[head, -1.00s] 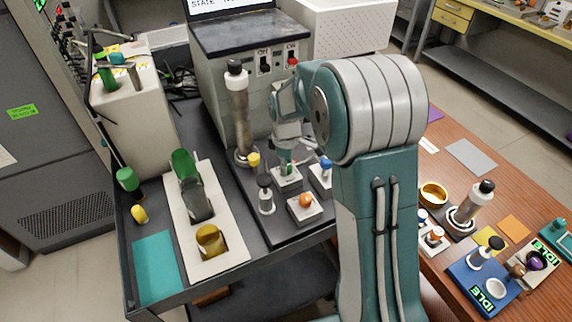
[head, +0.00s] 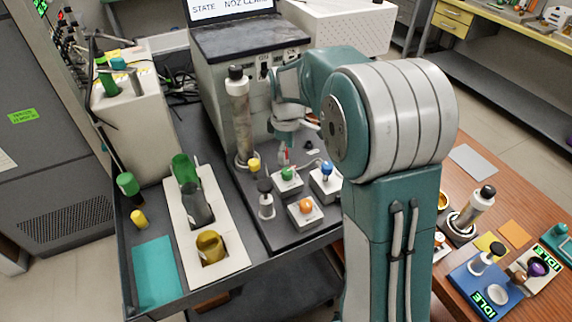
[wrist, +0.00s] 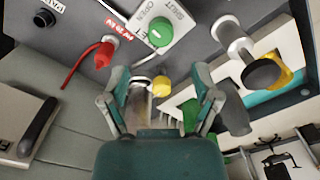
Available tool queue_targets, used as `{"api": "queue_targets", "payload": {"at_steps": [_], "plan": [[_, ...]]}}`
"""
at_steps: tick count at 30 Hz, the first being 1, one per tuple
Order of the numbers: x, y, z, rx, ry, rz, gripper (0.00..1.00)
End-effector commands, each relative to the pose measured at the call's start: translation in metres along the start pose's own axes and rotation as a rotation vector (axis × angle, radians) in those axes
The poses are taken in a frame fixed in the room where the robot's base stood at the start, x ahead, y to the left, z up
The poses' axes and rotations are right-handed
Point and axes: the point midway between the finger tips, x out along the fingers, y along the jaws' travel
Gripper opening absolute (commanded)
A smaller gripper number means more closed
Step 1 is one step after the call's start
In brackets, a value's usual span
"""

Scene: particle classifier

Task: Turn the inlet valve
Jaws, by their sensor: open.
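A green knob (head: 288,173) sits on a small white block on the dark bench plate. In the wrist view the green knob (wrist: 160,33) shows on its white plate, marked SHUT and OPEN, with a cut-off label ending in "LET". The knob's exact setting is too small to tell. My gripper (wrist: 160,78) is open and empty, its two fingers spread apart. The green knob lies beyond the fingertips, above the gap in the picture, and is not between them. In the head view my gripper (head: 284,152) is above and behind the knob, partly hidden by my arm.
A blue knob (head: 327,168) and an orange knob (head: 306,206) stand on blocks close by. A tall column (head: 238,118) with a yellow knob (head: 254,165) stands to the left. A red connector (wrist: 104,54) with a hose is beside the green knob's plate. A black-capped post (head: 265,198) stands in front.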

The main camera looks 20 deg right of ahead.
Motion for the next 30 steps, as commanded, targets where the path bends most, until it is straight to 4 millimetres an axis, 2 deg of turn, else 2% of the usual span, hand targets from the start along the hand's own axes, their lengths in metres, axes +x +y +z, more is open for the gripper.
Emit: {"api": "queue_targets", "payload": {"at_steps": [3, 9, 25, 30], "plan": [[-0.024, 0.0, -0.001, 0.0, 0.001, 0.002, 0.79], [-0.044, 0.0, -0.001, 0.0, -0.001, 0.0, 0.79], [-0.048, -0.001, 0.0, 0.003, 0.0, 0.001, 0.79], [-0.067, -0.017, 0.011, 0.075, 0.023, 0.034, 0.79]]}}
